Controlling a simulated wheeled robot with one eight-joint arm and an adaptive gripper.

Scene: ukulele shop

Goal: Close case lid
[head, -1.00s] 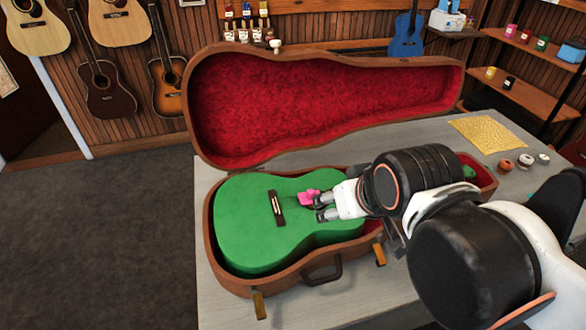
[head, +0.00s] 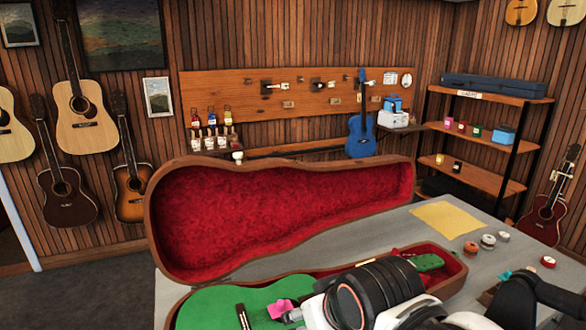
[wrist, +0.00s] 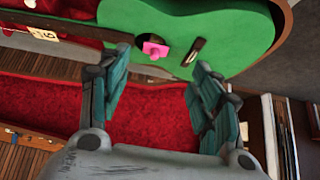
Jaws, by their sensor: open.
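The brown guitar case stands open on the grey table, its red-lined lid (head: 290,210) raised at the back in the head view. A green ukulele (head: 215,307) lies in the case base (head: 452,287), with a pink object (head: 281,308) at its sound hole. In the wrist view the green body (wrist: 228,20), the pink object (wrist: 154,48) and the red lid lining (wrist: 150,118) show. My gripper (wrist: 158,72) is open and empty, its fingers spread in front of the lid and the ukulele. In the head view my arm covers part of the case base.
The grey table (head: 400,228) has a yellow cloth (head: 446,220) and several small round items at the right. A blue guitar (head: 360,135) and wall shelves (head: 480,140) stand behind. Guitars hang on the left wall. A small pale knob-like thing (head: 238,156) shows at the lid's upper edge.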

